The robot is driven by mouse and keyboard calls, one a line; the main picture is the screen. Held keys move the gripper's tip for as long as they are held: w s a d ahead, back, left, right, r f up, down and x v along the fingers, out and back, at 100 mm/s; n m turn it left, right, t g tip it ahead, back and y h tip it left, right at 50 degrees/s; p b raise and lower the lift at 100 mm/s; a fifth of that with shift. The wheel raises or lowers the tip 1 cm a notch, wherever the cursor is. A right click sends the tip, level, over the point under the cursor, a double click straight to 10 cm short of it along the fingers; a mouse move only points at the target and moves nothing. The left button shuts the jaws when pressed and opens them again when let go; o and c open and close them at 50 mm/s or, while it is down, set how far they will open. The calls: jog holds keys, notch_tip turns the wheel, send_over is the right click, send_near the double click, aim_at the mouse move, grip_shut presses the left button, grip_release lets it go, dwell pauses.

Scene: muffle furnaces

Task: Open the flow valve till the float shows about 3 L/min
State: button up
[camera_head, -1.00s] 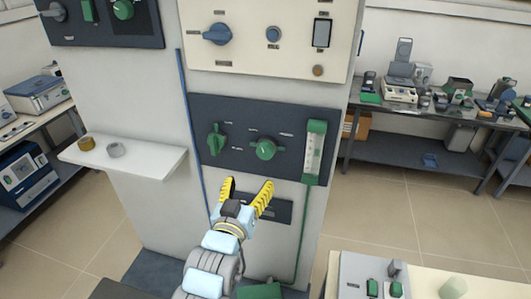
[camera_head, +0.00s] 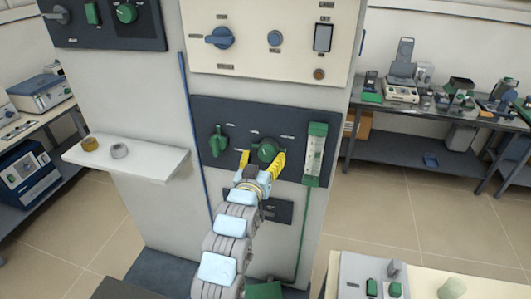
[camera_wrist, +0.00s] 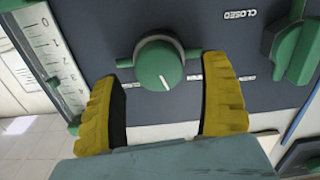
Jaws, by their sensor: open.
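The flow valve is a round green knob (camera_head: 268,150) with a white pointer line, on a dark panel. It fills the middle of the wrist view (camera_wrist: 158,62). My gripper (camera_head: 261,162) is open, with one yellow finger on each side of the knob. In the wrist view the fingers (camera_wrist: 163,85) flank the knob with a visible gap on both sides. The flow meter (camera_head: 314,155) is an upright scale with green ends, right of the knob. Its scale shows at the left of the upside-down wrist view (camera_wrist: 50,50). I cannot read the float's level with certainty.
A green lever valve (camera_head: 218,142) sits left of the knob; its "CLOSED" label shows in the wrist view. A white shelf (camera_head: 130,165) with two rings juts out at left. A cream panel (camera_head: 275,65) with switches is above. A slotted dark plate (camera_head: 277,210) is below.

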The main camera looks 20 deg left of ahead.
jog(key=shift+w, duration=0.8)
jog(key=c, duration=1.2)
